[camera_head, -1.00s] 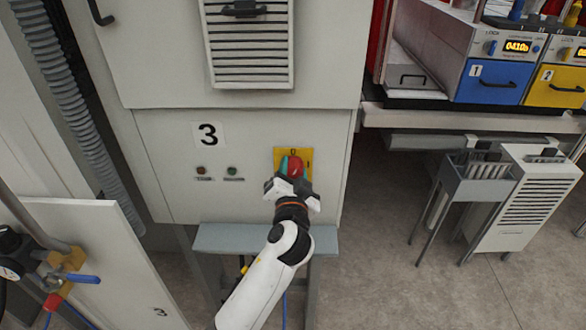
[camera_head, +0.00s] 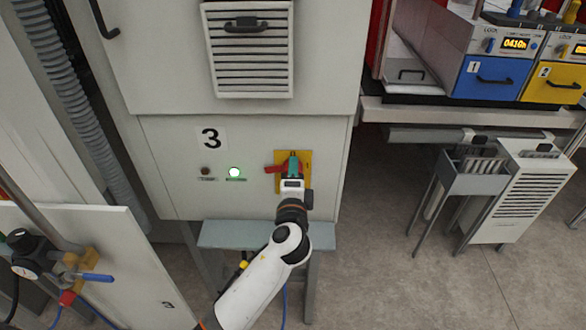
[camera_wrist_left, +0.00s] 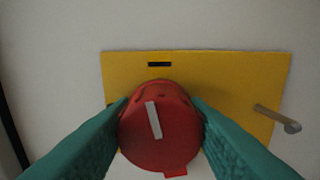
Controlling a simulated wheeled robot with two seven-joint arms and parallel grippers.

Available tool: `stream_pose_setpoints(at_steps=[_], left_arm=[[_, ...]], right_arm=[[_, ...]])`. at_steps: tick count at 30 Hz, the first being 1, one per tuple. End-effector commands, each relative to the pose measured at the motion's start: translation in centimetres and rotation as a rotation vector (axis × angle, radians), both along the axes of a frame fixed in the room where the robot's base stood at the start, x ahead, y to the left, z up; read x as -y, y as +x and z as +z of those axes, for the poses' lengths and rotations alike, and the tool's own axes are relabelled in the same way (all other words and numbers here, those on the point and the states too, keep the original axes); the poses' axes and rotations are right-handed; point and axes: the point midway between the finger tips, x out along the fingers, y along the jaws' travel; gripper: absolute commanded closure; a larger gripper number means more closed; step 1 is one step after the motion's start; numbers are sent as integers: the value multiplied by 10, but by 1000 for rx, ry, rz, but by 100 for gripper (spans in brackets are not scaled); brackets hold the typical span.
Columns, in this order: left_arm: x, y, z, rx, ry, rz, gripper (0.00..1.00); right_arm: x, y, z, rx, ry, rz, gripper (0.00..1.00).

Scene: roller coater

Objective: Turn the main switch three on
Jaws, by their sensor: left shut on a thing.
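The main switch is a round red knob (camera_wrist_left: 158,130) with a white pointer line, on a yellow plate (camera_wrist_left: 225,75) in the left wrist view. In the head view the red of the knob (camera_head: 273,169) sticks out left of my gripper, and the yellow plate (camera_head: 306,160) shows behind it. The panel bears the number 3 (camera_head: 211,138). My left gripper (camera_head: 291,170) is shut on the knob, with one teal finger on each side of it. The green lamp (camera_head: 234,172) left of the switch is lit; the lamp beside it (camera_head: 205,171) is dark. My right gripper is not in view.
A grey-blue shelf (camera_head: 222,236) juts out below the panel. A white board (camera_head: 105,260) and a gauge with valves (camera_head: 38,262) stand at the lower left. A rack (camera_head: 470,180) stands at the right, with open floor (camera_head: 390,270) before it.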

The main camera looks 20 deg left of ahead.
Motion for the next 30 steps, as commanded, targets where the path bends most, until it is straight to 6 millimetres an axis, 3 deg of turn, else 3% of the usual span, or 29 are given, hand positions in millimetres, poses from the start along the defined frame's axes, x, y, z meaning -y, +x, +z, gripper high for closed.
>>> stream_pose_setpoints(at_steps=[12, 29, 30], left_arm=[[0, 0, -1, -58, 192, 0, 82], [0, 0, -2, -68, 225, 0, 82], [0, 0, -2, -68, 225, 0, 58]], right_arm=[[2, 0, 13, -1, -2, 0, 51], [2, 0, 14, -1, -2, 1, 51], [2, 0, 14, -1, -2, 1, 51]])
